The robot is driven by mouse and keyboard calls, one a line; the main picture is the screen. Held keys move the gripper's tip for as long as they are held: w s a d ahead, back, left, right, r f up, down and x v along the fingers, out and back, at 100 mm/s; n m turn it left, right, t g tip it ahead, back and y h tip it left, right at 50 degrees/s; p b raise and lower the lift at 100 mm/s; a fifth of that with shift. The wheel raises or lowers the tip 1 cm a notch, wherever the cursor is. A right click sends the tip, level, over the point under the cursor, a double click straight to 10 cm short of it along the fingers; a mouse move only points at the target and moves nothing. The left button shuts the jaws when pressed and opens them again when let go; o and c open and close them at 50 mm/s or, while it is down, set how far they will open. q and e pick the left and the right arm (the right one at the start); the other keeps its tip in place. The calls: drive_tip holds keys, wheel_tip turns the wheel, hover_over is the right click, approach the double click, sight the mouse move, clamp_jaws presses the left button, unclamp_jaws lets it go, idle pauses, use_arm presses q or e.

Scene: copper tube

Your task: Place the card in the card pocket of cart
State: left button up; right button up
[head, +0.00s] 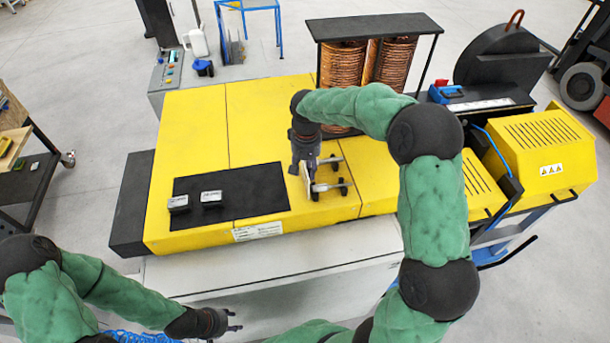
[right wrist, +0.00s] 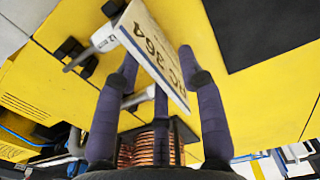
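The card (right wrist: 160,50) is pale with dark lettering. In the right wrist view it sits tilted between the purple fingers of my right gripper (right wrist: 158,75), which look shut on it. In the head view my right gripper (head: 302,172) points down at the left side of the small cart (head: 330,187). The cart has a pale frame and black wheels and stands on the yellow machine top; part of it also shows behind the card (right wrist: 105,38). The card pocket cannot be made out. My left gripper (head: 235,320) is open and empty at the bottom, away from the cart.
Copper coils (head: 343,65) under a dark frame stand behind. The yellow top (head: 190,130) behind the mat is clear.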

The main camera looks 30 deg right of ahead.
clamp_jaws()
drive_tip(key=shift+r, duration=0.1)
